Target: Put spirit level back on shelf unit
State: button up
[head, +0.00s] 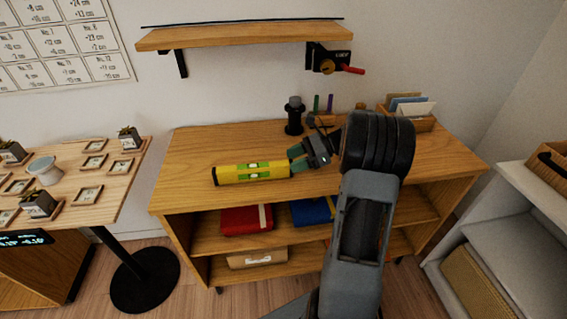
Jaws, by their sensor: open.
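The spirit level (232,174), yellow with green vials and dark ends, lies flat on the wooden top of the shelf unit (185,150), near its front edge. My gripper (297,160) is open just at the right end of the level, with its fingertips pointing left. In this single view I cannot tell whether the fingers touch the level or hover above it. My arm hides the right part of the unit's front and some of its lower shelves.
Behind the gripper stand a dark cylindrical object (294,115) and an organizer (424,124) with papers. The lower shelves hold a red box (245,220) and a blue box (311,212). A wall shelf (240,36) hangs above. The top left of the level is clear.

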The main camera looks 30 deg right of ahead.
jog(key=v, duration=0.6)
jog(key=shift+s+d+r+p, duration=0.1)
jog(key=shift+d+p, duration=0.15)
jog(key=shift+p, duration=0.15)
jog(key=shift+a+r, duration=0.15)
jog(key=a+n, duration=0.1)
jog(key=a+n+g+h, duration=0.1)
jog(key=a, duration=0.1)
jog(key=s+a+n+g, duration=0.1)
jog(key=a, duration=0.1)
jog(key=shift+r+h, duration=0.3)
jog(key=shift+h, duration=0.1)
jog(key=s+a+f+n+h, duration=0.2)
jog(key=s+a+n+h, duration=0.9)
jog(key=n, duration=0.7)
jog(key=shift+s+a+t, duration=0.4)
jog(key=shift+s+a, duration=0.8)
jog(key=shift+a, duration=0.55)
notch_tip(320, 180, up, 15)
jog(key=p, duration=1.3)
jog(key=shift+a+n+t, duration=0.3)
jog(key=shift+a, duration=0.15)
